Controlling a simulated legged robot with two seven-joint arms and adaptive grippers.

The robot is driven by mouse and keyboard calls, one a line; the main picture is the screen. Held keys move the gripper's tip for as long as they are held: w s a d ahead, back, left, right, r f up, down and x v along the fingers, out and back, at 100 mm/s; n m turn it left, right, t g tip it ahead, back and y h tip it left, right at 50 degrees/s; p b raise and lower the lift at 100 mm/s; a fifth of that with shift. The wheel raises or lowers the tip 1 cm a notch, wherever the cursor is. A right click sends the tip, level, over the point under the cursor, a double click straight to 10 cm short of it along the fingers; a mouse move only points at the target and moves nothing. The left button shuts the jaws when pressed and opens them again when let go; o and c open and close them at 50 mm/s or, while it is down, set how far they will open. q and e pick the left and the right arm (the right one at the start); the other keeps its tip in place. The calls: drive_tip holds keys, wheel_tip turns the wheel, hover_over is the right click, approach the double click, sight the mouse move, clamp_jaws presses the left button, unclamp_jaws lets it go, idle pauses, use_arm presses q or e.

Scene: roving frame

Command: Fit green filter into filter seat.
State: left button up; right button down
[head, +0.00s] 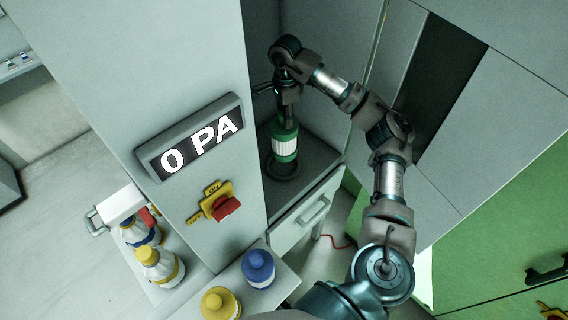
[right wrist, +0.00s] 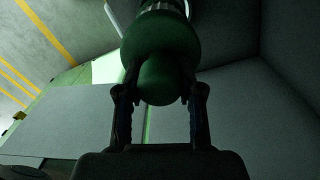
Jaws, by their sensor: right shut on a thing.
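The green filter (head: 284,146), a white cylinder with green ends, stands roughly upright inside the open cabinet recess. My right gripper (head: 287,108) is above it, shut on its green top. In the right wrist view the green filter (right wrist: 165,45) sits between the two fingers of the right gripper (right wrist: 160,100). The filter seat (head: 282,170) is a dark round ring on the recess floor, under the filter's lower end. I cannot tell whether the filter is fully down in it. My left gripper is not in view.
A pressure display (head: 190,136) reads 0 PA on the cabinet front. Below it is a red and yellow switch (head: 221,203). A blue filter (head: 258,268) and a yellow filter (head: 220,304) stand on a shelf at the bottom. The recess walls are close around my right arm.

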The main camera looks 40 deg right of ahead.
sight(283, 128)
drive_tip(key=shift+w+d+r, duration=0.2)
drive_tip(key=shift+w, duration=0.05)
drive_tip(key=shift+f+n, duration=0.3)
drive_tip(key=shift+f, duration=0.05)
drive_tip(key=f, duration=0.2)
drive_tip(key=a+f, duration=0.1)
drive_tip(key=f, duration=0.5)
drive_tip(key=shift+d+p, duration=0.2)
drive_tip(key=shift+p, duration=0.2)
drive_tip(key=shift+d+f, duration=0.3)
drive_tip(key=shift+f, duration=0.2)
drive_tip(key=c, duration=0.8)
unclamp_jaws()
drive_tip(key=shift+a, duration=0.1)
drive_tip(key=shift+o, duration=0.4)
drive_tip(key=shift+a+r, duration=0.1)
drive_tip(key=shift+a, duration=0.15)
